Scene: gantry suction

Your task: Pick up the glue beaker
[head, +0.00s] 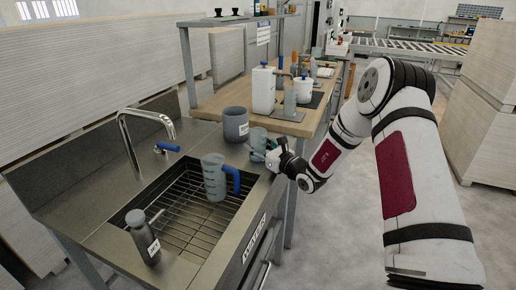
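I cannot tell for sure which vessel is the glue beaker. A translucent blue-grey measuring beaker (213,176) with a blue handle stands upright on the wire rack in the sink. A grey labelled pot (236,124) stands on the steel counter behind the sink. A small pale translucent cup (258,138) stands to its right, close behind my gripper. My gripper (260,156) is at the sink's right edge, pointing left, to the right of and above the blue handle and apart from it. Its fingers are small and dark, so their opening is unclear.
A dark labelled bottle (145,240) stands at the sink's front left. The tap (138,140) rises at the left. A white canister (263,90) and other vessels stand on the wooden bench (215,103) behind. Board stacks flank the room; the floor at right is open.

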